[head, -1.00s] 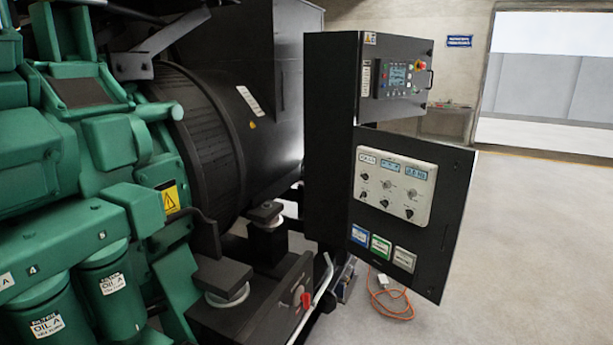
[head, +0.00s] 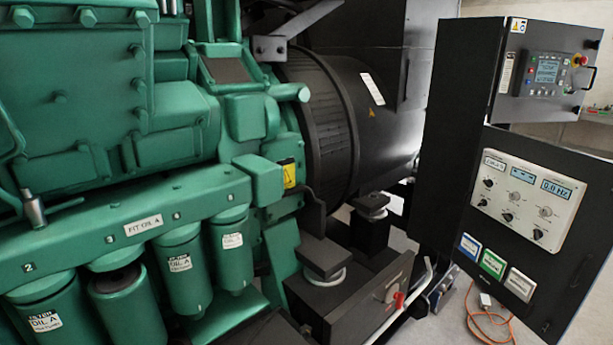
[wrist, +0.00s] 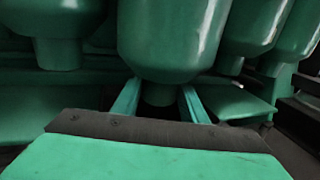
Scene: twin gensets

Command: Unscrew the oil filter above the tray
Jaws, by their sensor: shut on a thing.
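In the head view a row of green oil filters hangs under a numbered rail: a labelled oil filter (head: 42,318) at the far left, an oil filter with a dark band at its top and no label showing (head: 128,312), and labelled ones to its right (head: 183,268). In the wrist view my gripper (wrist: 161,88) has its two teal fingers on either side of the low end of the central oil filter (wrist: 172,45), shut on it. The fingertips are partly hidden behind the filter. I cannot make out the tray or my gripper in the head view.
Other filters (wrist: 255,25) hang close on both sides of the held one. The numbered rail (head: 195,205) runs above them. A black control cabinet (head: 455,130) with an open door stands at right. An orange cable (head: 470,325) lies on the floor.

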